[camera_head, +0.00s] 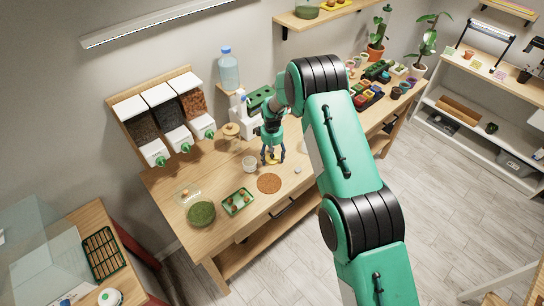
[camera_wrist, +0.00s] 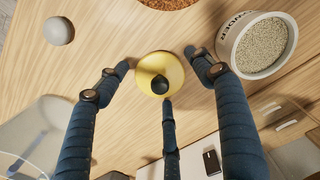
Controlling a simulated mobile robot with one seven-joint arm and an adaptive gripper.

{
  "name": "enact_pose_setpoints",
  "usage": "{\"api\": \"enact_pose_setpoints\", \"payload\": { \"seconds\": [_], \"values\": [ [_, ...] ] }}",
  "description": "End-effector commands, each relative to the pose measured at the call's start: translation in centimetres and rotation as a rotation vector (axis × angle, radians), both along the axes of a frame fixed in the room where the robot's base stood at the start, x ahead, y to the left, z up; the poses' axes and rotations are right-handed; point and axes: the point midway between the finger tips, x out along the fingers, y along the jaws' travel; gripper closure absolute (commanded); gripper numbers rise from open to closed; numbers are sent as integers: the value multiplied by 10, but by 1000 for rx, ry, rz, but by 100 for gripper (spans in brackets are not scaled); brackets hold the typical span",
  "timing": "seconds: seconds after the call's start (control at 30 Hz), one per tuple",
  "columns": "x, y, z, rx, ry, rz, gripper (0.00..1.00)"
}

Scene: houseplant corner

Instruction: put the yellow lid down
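The yellow lid (camera_wrist: 173,66) is a round disc with a black knob. In the wrist view it appears to lie flat on the wooden table (camera_wrist: 120,140). My gripper (camera_wrist: 160,75) has three dark fingers spread around the lid, with small gaps visible between the fingertips and its rim. It looks open. In the head view my gripper (camera_head: 273,156) points down at the table, and a bit of the yellow lid (camera_head: 274,161) shows between the fingers; the rest is hidden there.
A white tub of pale granules (camera_wrist: 262,46) stands close to the right finger in the wrist view. A grey rounded stone (camera_wrist: 58,28) lies at the upper left. A round brown mat (camera_head: 269,184) and a green tray (camera_head: 237,202) are nearby. Dispensers (camera_head: 164,115) stand behind.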

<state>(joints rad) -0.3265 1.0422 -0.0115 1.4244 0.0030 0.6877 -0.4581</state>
Motion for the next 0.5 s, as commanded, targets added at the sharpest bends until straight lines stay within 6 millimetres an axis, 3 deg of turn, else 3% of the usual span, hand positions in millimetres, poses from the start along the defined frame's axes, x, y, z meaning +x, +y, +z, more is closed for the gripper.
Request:
{"api": "enact_pose_setpoints", "payload": {
  "seconds": [0.5],
  "values": [
    [1,0,6,0,-1,0,28]
  ]
}}
